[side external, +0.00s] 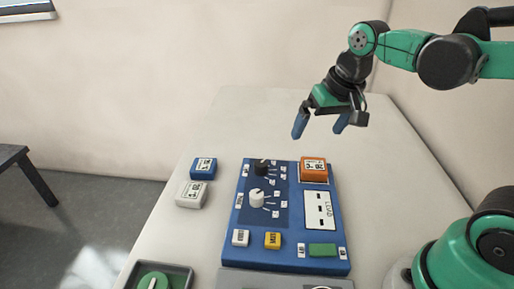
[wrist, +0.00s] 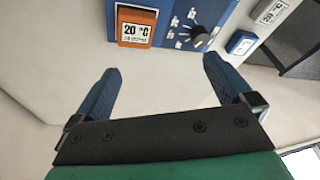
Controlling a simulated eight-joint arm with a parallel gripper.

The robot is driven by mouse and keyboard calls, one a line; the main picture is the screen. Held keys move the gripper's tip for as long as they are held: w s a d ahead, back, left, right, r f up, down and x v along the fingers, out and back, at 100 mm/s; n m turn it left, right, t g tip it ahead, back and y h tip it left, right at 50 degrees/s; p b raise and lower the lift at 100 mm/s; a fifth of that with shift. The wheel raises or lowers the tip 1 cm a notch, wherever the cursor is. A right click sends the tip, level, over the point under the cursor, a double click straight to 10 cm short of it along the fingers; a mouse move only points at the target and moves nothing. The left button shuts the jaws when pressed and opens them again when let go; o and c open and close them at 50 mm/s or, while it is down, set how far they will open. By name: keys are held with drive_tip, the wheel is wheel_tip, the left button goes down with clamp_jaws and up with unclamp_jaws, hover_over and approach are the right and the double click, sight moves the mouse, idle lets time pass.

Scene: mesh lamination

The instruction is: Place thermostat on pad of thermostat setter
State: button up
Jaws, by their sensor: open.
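The thermostat setter is a blue panel (side external: 287,226) on the table, with a black knob (side external: 262,167), a white knob (side external: 257,198) and buttons. An orange thermostat (side external: 313,169) sits at its upper right corner, on what looks like a pale-edged pad; it also shows in the wrist view (wrist: 137,26), its display reading 20 °C. A blue thermostat (side external: 203,169) and a white thermostat (side external: 191,194) lie on the table left of the panel. My gripper (side external: 318,132) is open and empty, above and behind the panel's far edge. Its two blue fingers (wrist: 161,66) touch nothing.
A dark tray with a green round item (side external: 153,283) is at the near left. A grey unit (side external: 285,281) sits at the panel's near edge. The table (side external: 245,110) behind the panel is clear. A dark bench (side external: 12,155) stands apart at the left.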

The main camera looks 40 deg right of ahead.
drive_tip(key=a+n+t, duration=0.1)
drive_tip(key=s+a+f+n+t, duration=0.1)
drive_tip(key=s+n+t, duration=0.1)
drive_tip(key=n, duration=0.1)
drive_tip(key=shift+a+f, duration=0.3)
drive_tip(key=shift+a, duration=0.1)
